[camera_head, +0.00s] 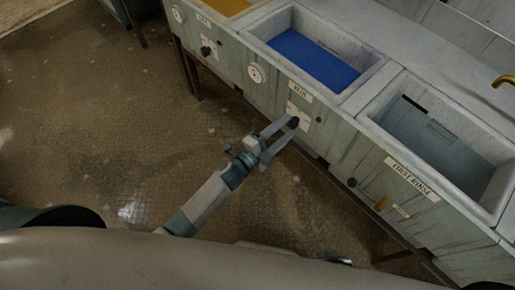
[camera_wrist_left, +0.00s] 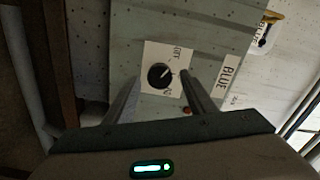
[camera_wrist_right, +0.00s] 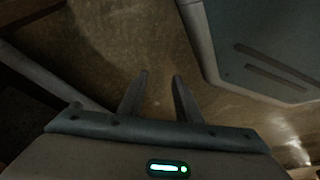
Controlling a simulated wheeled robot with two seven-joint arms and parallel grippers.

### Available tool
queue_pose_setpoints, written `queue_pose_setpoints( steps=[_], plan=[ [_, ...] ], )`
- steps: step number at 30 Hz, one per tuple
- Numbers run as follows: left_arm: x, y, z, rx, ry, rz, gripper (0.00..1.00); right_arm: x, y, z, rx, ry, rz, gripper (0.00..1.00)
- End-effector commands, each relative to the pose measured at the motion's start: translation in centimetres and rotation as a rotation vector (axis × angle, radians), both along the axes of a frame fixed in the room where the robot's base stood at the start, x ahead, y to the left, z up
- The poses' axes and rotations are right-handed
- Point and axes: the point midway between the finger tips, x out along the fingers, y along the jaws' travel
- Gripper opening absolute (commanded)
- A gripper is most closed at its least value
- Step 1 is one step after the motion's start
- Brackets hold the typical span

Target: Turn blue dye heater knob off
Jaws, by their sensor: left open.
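The blue dye heater knob (camera_wrist_left: 160,76) is black and round, on a white label plate on the grey-green front panel. Its light pointer line slants to the upper right in the left wrist view, near the label's upper print. The knob also shows in the head view (camera_head: 293,122), below the BLUE sign and its tank of blue dye (camera_head: 315,60). My left gripper (camera_head: 280,130) is open, its fingertips close to the knob, one on each side; contact cannot be told. My right gripper (camera_wrist_right: 159,76) is open and empty above the floor.
The FIRST RINSE tank (camera_head: 430,140) stands to the right and a yellow dye tank (camera_head: 226,5) to the left, with another dark knob (camera_head: 206,51) below it. A round white gauge (camera_head: 255,73) is left of the blue knob. The floor (camera_head: 100,130) before the tanks is clear.

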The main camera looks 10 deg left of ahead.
Motion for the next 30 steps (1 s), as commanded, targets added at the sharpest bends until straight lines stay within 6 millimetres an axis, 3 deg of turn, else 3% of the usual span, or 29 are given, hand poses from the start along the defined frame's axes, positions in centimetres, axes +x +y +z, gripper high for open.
queue_pose_setpoints(
  steps=[8,21,30],
  plan=[
    [-3.4,2.4,-0.2,0.002,0.003,0.0,0.51,-0.1,-0.2,-0.2,-0.004,0.013,-0.003,0.31],
    [-10.4,7.6,-0.3,0.001,0.003,0.001,0.51,-0.7,-1.3,-0.5,-0.02,0.064,-0.01,0.31],
    [-13.1,9.5,-0.1,0.001,0.003,0.001,0.51,-1.4,-1.5,-0.5,-0.026,0.095,-0.011,0.31]
  ],
)
